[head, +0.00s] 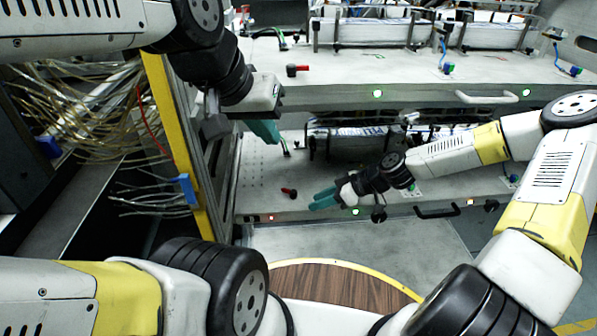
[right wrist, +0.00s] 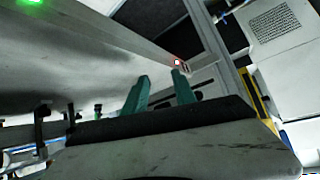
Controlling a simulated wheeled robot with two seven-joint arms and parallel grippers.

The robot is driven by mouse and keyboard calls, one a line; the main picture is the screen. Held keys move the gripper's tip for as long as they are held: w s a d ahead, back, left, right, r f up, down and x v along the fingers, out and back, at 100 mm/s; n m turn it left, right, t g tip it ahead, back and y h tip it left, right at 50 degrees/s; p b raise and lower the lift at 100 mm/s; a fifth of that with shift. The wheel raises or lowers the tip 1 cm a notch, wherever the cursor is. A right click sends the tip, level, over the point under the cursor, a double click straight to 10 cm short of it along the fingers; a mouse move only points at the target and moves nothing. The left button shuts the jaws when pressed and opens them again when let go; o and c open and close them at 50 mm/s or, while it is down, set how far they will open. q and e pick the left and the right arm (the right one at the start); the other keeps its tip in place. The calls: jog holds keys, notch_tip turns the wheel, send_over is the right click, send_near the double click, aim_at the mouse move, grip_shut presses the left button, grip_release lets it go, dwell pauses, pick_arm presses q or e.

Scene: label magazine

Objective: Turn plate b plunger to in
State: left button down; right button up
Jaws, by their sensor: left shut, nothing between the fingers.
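Two red-knobbed plungers show in the head view. The upper plunger (head: 297,71) lies on the upper plate (head: 340,75), its red knob pointing right. The lower plunger (head: 289,192) lies on the lower plate (head: 262,190) near its front left. I cannot tell which plate is b. My left gripper (head: 266,132) is shut and empty, pointing down in front of the gap between the plates. My right gripper (head: 320,200) is open and empty, pointing left, just right of the lower plunger and apart from it. Its fingers stand apart in the right wrist view (right wrist: 159,92).
Bundled cables (head: 90,110) hang at the left beside a yellow post (head: 178,140). A black handle (head: 437,212) is on the lower plate's front and a pale handle (head: 487,97) on the upper one. A red light (right wrist: 177,63) shows near my right fingers.

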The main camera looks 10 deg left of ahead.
aim_at(284, 189)
jog(key=w+a+y, duration=0.1)
jog(key=w+a+t+y, duration=0.2)
jog(key=w, duration=0.1)
jog(key=shift+w+a+r, duration=0.1)
jog(key=shift+a+r, duration=0.15)
jog(key=shift+a, duration=0.1)
jog(key=x, duration=0.7)
jog(key=shift+w+a+f, duration=0.1)
jog(key=shift+w+a, duration=0.1)
jog(key=shift+a, duration=0.05)
grip_shut()
